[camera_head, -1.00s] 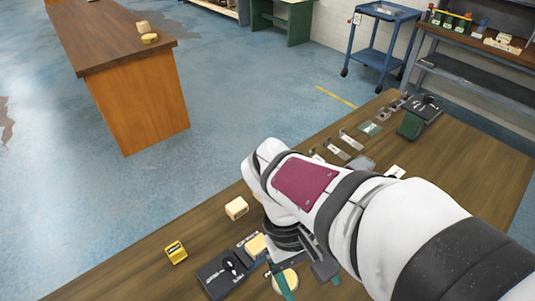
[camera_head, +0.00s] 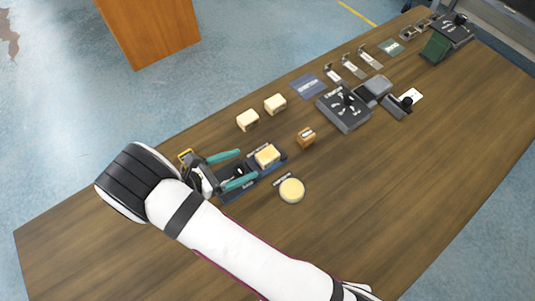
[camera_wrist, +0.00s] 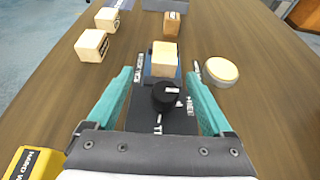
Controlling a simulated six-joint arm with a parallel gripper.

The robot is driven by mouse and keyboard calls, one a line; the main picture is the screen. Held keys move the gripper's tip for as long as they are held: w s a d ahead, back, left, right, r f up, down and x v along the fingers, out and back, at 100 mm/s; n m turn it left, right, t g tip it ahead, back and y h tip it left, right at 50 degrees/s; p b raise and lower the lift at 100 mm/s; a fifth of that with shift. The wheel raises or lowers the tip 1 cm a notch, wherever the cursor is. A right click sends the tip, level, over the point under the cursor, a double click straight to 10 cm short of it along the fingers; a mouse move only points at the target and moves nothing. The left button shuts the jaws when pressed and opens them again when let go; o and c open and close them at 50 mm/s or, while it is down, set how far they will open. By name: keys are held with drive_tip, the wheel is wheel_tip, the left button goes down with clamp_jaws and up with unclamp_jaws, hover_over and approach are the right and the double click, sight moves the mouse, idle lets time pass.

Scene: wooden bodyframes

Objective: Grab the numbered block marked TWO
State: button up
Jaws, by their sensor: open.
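Several small blocks lie on the wooden table, and I cannot read which is marked TWO. Two cream blocks (camera_head: 247,120) (camera_head: 275,103) stand toward the far edge; the nearer one (camera_wrist: 91,46) shows dark lettering in the wrist view. A small brown block (camera_head: 306,137) with a pale label also shows in the wrist view (camera_wrist: 172,22). A cream block (camera_head: 267,155) sits on a dark panel, ahead of my gripper (camera_head: 247,166), and shows between the fingers' line in the wrist view (camera_wrist: 164,57). My gripper's teal fingers (camera_wrist: 158,76) are spread and empty, above the panel's black knob.
A round cream piece (camera_head: 291,190) lies right of the panel. A yellow lettered block (camera_wrist: 35,163) is close to my gripper's left side. A dark switch box (camera_head: 345,108) and metal pieces (camera_head: 349,67) stand farther right. The table's front is clear.

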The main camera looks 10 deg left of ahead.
sight(259, 160)
drive_tip(key=x, duration=0.5)
drive_tip(key=shift+s+d, duration=0.25)
clamp_jaws()
